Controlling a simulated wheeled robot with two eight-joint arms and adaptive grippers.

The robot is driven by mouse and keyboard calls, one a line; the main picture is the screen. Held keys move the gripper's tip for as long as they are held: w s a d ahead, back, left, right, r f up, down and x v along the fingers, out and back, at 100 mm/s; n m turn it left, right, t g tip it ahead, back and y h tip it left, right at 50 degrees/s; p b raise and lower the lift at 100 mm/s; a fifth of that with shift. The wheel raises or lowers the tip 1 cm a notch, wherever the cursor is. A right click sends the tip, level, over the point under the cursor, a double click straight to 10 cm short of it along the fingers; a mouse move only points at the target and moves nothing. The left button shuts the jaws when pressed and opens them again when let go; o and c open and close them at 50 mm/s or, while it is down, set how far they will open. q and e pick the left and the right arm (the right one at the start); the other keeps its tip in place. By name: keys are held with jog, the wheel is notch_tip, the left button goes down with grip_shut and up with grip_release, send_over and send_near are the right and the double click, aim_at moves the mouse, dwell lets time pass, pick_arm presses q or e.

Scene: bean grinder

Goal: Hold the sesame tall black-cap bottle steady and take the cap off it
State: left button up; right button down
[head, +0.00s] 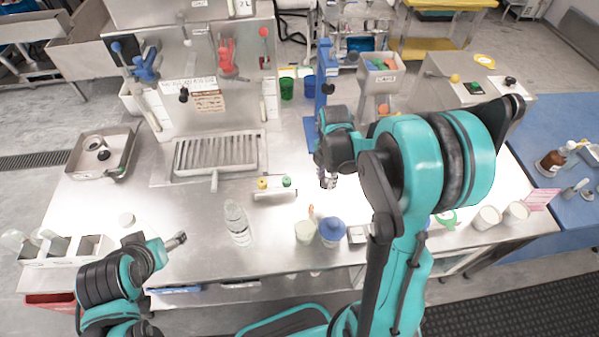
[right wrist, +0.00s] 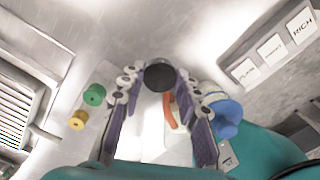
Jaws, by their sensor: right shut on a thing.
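My right gripper (head: 328,181) is above the middle of the steel table. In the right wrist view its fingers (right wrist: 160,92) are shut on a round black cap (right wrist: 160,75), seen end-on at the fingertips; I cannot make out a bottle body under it.
A pale cup (head: 305,232) and a blue-topped jar (head: 332,231) stand near the front edge. Green (head: 287,181) and yellow (head: 262,183) knobs are behind the bottle. A blue stand (head: 324,90) rises behind the right gripper. The table between left gripper and bottle is clear.

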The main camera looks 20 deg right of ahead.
jog(key=b, duration=0.2)
send_over(310, 179)
notch_tip(310, 179, down, 6)
jog(key=shift+f, duration=0.15)
jog(key=shift+f+b, duration=0.8)
jog(key=shift+f, duration=1.15)
jog(key=shift+f, duration=0.15)
jog(key=c, duration=1.1)
grip_release()
